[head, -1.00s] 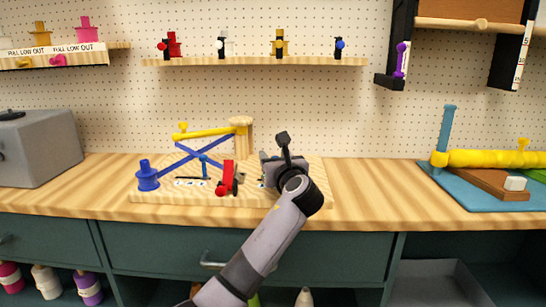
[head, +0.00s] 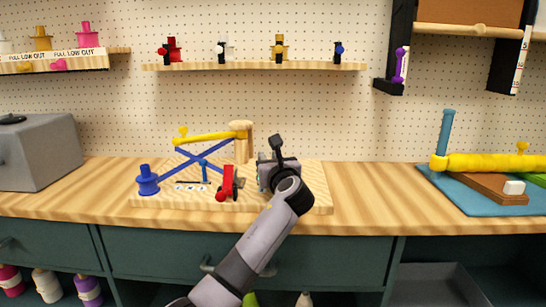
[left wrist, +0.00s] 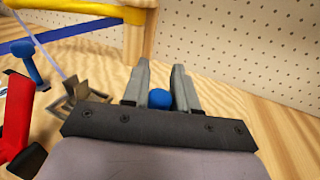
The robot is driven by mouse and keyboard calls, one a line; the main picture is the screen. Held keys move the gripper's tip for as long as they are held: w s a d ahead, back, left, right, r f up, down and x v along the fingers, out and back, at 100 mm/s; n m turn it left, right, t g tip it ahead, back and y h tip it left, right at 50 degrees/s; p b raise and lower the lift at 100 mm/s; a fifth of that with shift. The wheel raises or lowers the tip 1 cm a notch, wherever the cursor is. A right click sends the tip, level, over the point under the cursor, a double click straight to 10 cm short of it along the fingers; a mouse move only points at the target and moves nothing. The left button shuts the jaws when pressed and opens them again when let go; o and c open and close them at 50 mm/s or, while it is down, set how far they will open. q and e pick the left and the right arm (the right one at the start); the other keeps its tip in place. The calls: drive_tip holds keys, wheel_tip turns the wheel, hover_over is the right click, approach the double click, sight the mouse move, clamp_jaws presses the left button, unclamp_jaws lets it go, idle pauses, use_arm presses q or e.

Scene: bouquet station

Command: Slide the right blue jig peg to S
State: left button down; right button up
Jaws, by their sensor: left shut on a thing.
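My left gripper (head: 272,172) is over the right part of the wooden jig board (head: 318,200). In the left wrist view its two grey fingers (left wrist: 160,92) are shut around a blue round-topped peg (left wrist: 160,99); only the top shows between them. The peg is hidden behind the gripper in the head view. A blue spool-shaped peg (head: 147,181) stands at the board's left end. Crossed blue bars (head: 190,166) lie between, with a small blue knobbed post (head: 204,170) near their crossing. Small white labels (head: 190,188) lie in front; their letters are unreadable.
A red clamp lever (head: 228,183) stands just left of my gripper. A yellow bar (head: 210,136) runs to a wooden post (head: 242,142) behind. The bench right of the board is clear up to a blue mat (head: 470,203).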

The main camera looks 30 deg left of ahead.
use_arm(q)
drive_tip(key=shift+s+a+r+p, duration=0.1)
drive_tip(key=shift+s+a+p, duration=0.45)
drive_tip(key=shift+a+p, duration=0.25)
drive_tip(key=shift+s+a, duration=0.1)
drive_tip(key=shift+a, duration=0.15)
drive_tip(key=shift+f, duration=0.2)
drive_tip(key=shift+a, duration=0.1)
drive_tip(key=c, duration=1.2)
unclamp_jaws()
drive_tip(key=shift+o, duration=1.2)
drive_tip(key=shift+s+a, duration=0.1)
drive_tip(key=shift+s, duration=0.05)
